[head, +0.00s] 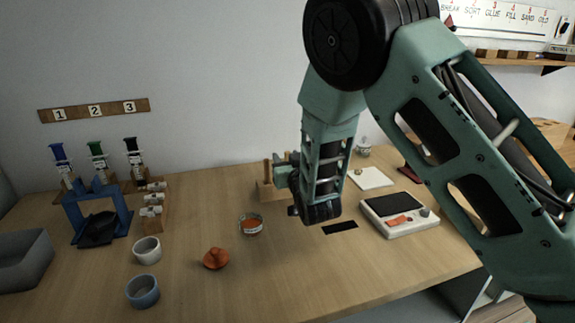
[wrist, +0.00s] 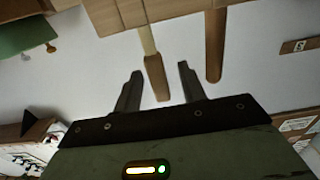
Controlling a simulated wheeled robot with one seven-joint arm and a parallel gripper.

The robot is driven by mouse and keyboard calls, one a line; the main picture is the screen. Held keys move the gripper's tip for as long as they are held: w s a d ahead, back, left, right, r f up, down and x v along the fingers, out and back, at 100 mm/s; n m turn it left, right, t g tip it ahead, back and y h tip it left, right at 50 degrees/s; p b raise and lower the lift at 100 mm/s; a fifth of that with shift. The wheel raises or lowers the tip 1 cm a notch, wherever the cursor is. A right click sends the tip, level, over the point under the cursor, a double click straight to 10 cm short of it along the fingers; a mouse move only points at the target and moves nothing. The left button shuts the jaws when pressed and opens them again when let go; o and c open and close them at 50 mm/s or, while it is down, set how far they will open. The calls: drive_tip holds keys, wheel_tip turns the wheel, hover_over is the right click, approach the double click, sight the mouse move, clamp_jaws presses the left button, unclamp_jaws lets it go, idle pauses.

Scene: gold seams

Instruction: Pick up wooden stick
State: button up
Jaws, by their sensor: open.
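A wooden stick (wrist: 156,79) with a pale shaft and a broader brown end shows in the wrist view. It extends from a wooden holder (wrist: 105,17), and a second, all-brown stick (wrist: 214,48) is to its right. My gripper (wrist: 159,68) is open, and the pale-shafted stick's brown end appears between its two fingers with space on both sides. I cannot tell its depth relative to the fingertips. In the head view the wooden holder (head: 265,191) stands at the back of the table, beside my gripper; my arm hides part of that area.
A blue stand (head: 97,213) and grey bin (head: 24,261) are left. A white device (head: 398,214) is right. The front middle of the table is clear.

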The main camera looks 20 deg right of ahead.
clamp_jaws()
